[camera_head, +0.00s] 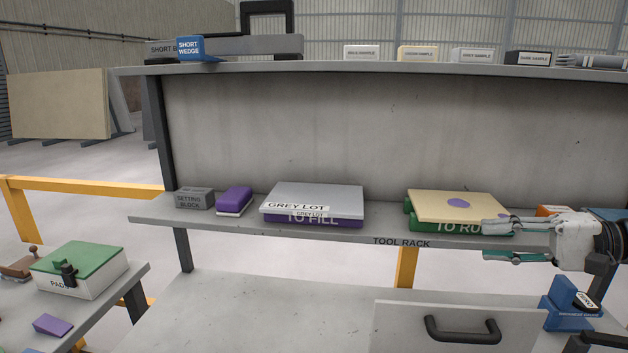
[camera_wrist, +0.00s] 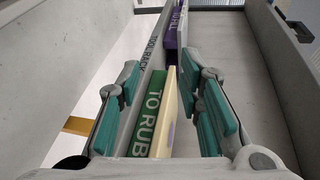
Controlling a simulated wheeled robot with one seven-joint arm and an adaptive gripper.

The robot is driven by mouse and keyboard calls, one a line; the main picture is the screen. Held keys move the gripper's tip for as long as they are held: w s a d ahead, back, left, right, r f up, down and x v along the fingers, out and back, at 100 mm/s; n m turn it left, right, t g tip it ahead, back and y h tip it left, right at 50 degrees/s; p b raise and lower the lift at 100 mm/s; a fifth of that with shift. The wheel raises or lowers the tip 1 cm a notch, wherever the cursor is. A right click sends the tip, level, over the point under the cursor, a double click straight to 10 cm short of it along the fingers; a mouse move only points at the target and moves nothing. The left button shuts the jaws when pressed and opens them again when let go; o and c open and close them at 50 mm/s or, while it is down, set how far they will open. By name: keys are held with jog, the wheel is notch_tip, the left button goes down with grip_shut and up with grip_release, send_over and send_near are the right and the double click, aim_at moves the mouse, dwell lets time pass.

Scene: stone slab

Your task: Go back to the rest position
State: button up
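My gripper (camera_head: 508,241) is at the right of the head view, in front of the right end of the tool rack shelf (camera_head: 345,236). Its teal-padded fingers are spread apart, and nothing is held between them. In the wrist view my gripper (camera_wrist: 168,112) also shows open. Beyond the fingers there, a cream slab (camera_wrist: 172,100) and a green block marked TO RUB (camera_wrist: 153,115) show in the gap. In the head view the cream slab (camera_head: 440,207) with purple spots lies on the green block (camera_head: 424,225), just left of the fingers. I cannot tell whether a finger touches them.
A grey slab (camera_head: 318,195) lies on a purple TO FILL block (camera_head: 290,217) on the shelf. A purple-and-white block (camera_head: 234,200) and a setting block (camera_head: 195,198) stand further left. A blue holder (camera_head: 570,305) stands below my gripper. The lower worktop's left part (camera_head: 260,310) is clear.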

jog(key=s+a+n+g+h, duration=0.2)
jog(key=s+a+g+h, duration=0.35)
jog(key=a, duration=0.75)
jog(key=s+a+n+t+h, duration=0.2)
jog(key=s+h, duration=0.6)
jog(key=s, duration=0.6)
jog(key=shift+f+n+t, duration=0.2)
jog(key=shift+n+t, duration=0.35)
jog(key=shift+n, duration=0.65)
jog(key=shift+s+a, duration=0.1)
